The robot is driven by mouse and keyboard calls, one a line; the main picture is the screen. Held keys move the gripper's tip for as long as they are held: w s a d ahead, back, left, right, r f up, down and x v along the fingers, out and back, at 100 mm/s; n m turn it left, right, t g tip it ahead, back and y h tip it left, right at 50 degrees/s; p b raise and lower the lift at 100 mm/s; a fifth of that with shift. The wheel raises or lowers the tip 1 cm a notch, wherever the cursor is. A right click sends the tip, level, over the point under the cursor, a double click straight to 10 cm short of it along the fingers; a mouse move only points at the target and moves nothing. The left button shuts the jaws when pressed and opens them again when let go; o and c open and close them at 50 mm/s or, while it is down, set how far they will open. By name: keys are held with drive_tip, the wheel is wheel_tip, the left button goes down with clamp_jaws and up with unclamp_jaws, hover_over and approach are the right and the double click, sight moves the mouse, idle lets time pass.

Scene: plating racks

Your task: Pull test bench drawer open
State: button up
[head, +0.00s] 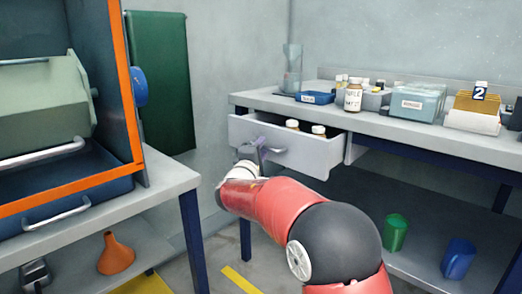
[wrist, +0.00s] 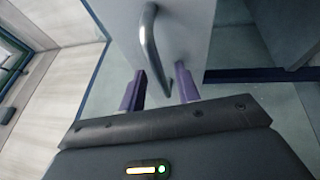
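The test bench drawer (head: 308,155) is light grey and stands partly pulled out of the bench, with brown white-capped bottles (head: 318,130) showing inside. Its grey bar handle (head: 275,150) is on the front face. In the wrist view the curved handle (wrist: 149,38) runs down the drawer front (wrist: 188,25), its lower part between my fingers. My gripper (wrist: 159,69) has two purple fingers spread apart, with visible gaps on both sides of the handle. In the head view my gripper (head: 252,149) is at the drawer front, partly hidden by my wrist.
The bench top (head: 430,137) holds a labelled jar (head: 353,97), a clear bin (head: 417,103) and a blue tray (head: 315,97). A green cup (head: 394,232) and a blue cup (head: 458,258) are on the lower shelf. Another table (head: 140,192) stands left, with floor between.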

drive_tip(key=shift+c, duration=0.3)
clamp_jaws()
drive_tip(key=s+a+b, duration=0.5)
drive_tip(key=s, duration=0.2)
drive_tip(key=shift+s+a, duration=0.15)
drive_tip(key=shift+a, duration=0.2)
drive_tip(key=shift+o, duration=0.3)
unclamp_jaws()
